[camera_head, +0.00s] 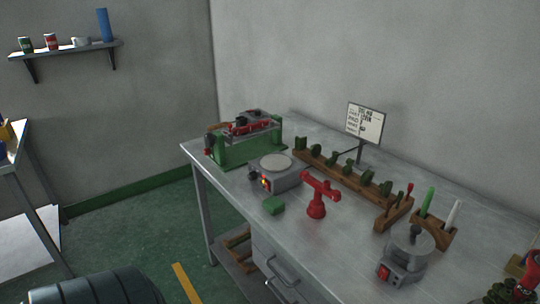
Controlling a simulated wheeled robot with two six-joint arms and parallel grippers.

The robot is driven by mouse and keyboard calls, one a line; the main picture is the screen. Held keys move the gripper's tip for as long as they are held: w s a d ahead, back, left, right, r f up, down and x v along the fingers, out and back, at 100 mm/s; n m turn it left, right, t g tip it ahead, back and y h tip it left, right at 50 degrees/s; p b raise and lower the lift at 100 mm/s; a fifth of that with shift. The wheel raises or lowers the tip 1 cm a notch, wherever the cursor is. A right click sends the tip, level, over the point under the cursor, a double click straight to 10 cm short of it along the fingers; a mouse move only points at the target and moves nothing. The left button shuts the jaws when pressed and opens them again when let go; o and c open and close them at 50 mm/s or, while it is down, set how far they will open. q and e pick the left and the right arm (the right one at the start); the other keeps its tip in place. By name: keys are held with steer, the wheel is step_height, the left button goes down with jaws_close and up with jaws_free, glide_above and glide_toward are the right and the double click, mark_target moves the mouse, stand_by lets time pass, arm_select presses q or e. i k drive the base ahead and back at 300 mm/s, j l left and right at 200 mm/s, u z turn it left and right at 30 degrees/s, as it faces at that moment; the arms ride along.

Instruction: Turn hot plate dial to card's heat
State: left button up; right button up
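A hot plate (287,181) with a round pale top stands on the metal table, left of the table's middle. A dark dial (253,175) shows at its left front corner, beside a small orange glow. I cannot read the dial's setting. A white card (366,122) stands upright on a thin post behind the wooden rack; it bears several lines of dark writing, too small to read surely. Neither of my grippers is in view.
A green-based device (232,150) stands behind the hot plate. A wooden rack (335,175) lies behind. A grey pot unit (407,258) stands at the right front.

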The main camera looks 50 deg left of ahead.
mark_target(252, 176)
steer(key=j+z, duration=0.25)
steer(key=z, duration=0.15)
steer(key=k+j+z, duration=0.1)
steer(key=j+z, duration=0.15)
steer(key=z, duration=0.2)
steer(key=k+j+z, duration=0.1)
steer(key=z, duration=0.3)
steer(key=k+j+z, duration=0.15)
steer(key=j+z, duration=0.25)
steer(key=k+z, duration=0.15)
steer(key=z, duration=0.3)
steer(key=k+j+z, duration=0.35)
steer(key=k+z, duration=0.35)
steer(key=k+j+z, duration=0.1)
steer(key=k+z, duration=0.25)
steer(key=i, duration=0.05)
